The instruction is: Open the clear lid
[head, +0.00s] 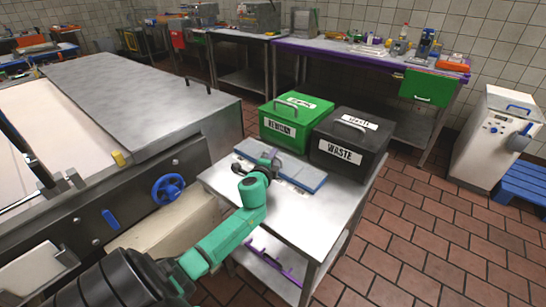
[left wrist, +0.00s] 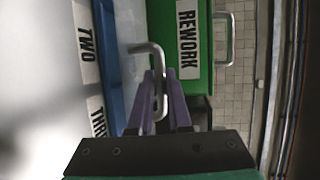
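A blue tray (head: 312,186) with a pale clear lid lies on the metal side table, in front of the green and black boxes. In the left wrist view the tray's blue edge (left wrist: 113,70) runs beside labels reading TWO and part of THREE. The pale lid surface (left wrist: 130,22) lies next to it. A bent metal handle (left wrist: 160,88) rises there. My left gripper (head: 272,156) is over the tray's middle. In the left wrist view its purple fingers (left wrist: 163,90) stand close on both sides of the handle bar and appear shut on it. My right gripper is out of view.
A green REWORK box (head: 296,121) and a black WASTE box (head: 348,142) stand right behind the tray. A large metal machine (head: 140,100) with a blue handwheel (head: 168,187) is at left. The table's front corner (head: 310,225) is clear.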

